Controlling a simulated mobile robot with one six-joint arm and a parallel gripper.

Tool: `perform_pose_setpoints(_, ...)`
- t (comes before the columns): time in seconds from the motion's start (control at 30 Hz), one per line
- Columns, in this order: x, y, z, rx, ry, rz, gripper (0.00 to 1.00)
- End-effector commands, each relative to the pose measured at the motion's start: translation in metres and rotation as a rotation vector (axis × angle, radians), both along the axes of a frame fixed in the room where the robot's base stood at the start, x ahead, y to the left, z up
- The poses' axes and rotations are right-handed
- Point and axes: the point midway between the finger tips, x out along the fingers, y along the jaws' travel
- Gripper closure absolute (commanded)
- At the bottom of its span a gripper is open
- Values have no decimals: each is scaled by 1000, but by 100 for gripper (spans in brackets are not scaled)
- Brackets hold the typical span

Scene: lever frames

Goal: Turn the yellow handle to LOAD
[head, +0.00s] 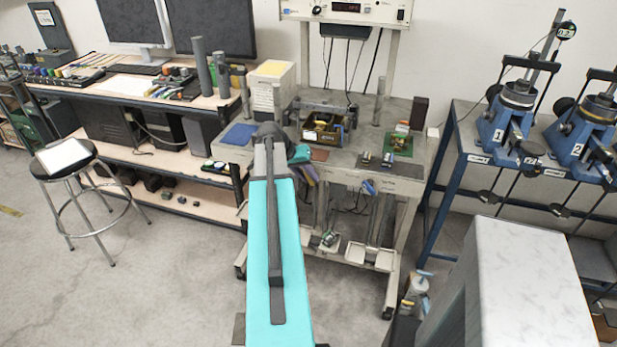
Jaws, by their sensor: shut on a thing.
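My teal arm reaches forward from the bottom middle to a cluttered workbench. Its dark far joint covers part of the bench top, and a short teal part of my arm shows just right of that joint. I cannot make out my gripper's fingers; they seem hidden behind my arm. I cannot make out a yellow handle or a LOAD mark. Two blue lever frames stand on a blue-legged table at the right: frame 1 (511,115) and frame 2 (588,128). Both have dark upper arms and round dark knobs.
The workbench (400,185) holds an open tray of parts (323,130), a green board (397,143) and a blue mat (239,134). A stool (64,158) stands at the left. A pale marble-topped block (530,280) fills the lower right. Floor is clear at lower left.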

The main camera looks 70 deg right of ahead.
Motion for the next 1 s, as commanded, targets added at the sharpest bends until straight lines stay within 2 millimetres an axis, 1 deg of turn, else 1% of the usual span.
perform_pose_setpoints(0.03, -2, 5, -4, 13, -25, -6, 100)
perform_pose_setpoints(0.17, 0, 5, -4, 16, -63, -4, 100)
perform_pose_setpoints(1.0, 2, 5, -4, 17, -64, -1, 100)
